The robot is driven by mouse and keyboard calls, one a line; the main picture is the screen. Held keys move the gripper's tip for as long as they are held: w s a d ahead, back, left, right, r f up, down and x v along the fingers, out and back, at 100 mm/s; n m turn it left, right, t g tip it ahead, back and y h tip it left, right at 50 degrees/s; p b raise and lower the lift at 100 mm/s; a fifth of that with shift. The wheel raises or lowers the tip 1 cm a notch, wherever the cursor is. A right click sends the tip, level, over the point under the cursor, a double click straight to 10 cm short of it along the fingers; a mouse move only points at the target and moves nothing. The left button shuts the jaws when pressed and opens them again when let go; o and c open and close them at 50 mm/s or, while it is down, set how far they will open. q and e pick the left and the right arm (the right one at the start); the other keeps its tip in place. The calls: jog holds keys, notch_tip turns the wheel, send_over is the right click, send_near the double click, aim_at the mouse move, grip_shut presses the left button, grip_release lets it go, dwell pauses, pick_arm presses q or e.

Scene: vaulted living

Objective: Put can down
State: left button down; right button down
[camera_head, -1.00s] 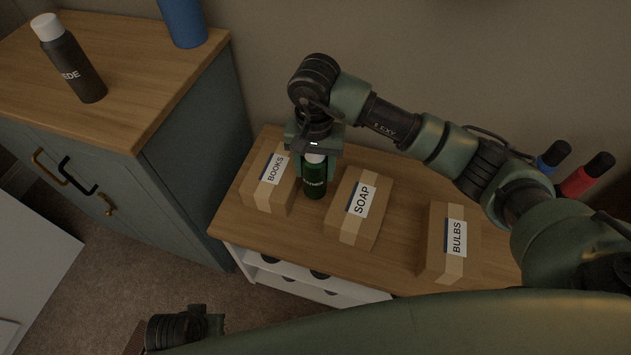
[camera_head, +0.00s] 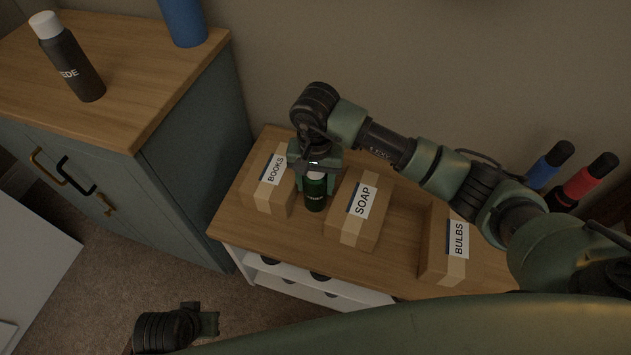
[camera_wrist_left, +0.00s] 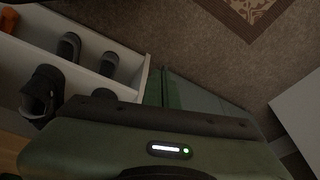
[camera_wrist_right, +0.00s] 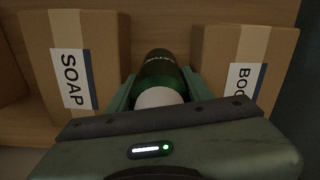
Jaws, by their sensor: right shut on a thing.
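The can (camera_head: 316,194) is dark green with a white cap. It is upright between the BOOKS box (camera_head: 262,196) and the SOAP box (camera_head: 352,226), over the wooden top. My right gripper (camera_head: 315,177) comes down from above and is shut on it. In the right wrist view the can (camera_wrist_right: 158,72) sits between the two fingers, its cap towards the camera. I cannot tell whether its base touches the wood. My left gripper (camera_head: 208,323) is low at the left in the head view, away from the can; its fingers look together and empty.
The BULBS box (camera_head: 440,258) stands further right on the wooden top (camera_head: 405,215). Blue (camera_head: 548,168) and red (camera_head: 582,183) bottles stand behind my right arm. A cabinet (camera_head: 120,85) at left bears a dark can (camera_head: 72,66) and a blue object (camera_head: 184,22). Shoes (camera_wrist_left: 70,46) sit on shelves below.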

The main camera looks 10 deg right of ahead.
jog(key=c, duration=0.9)
grip_release()
jog(key=shift+r, duration=0.1)
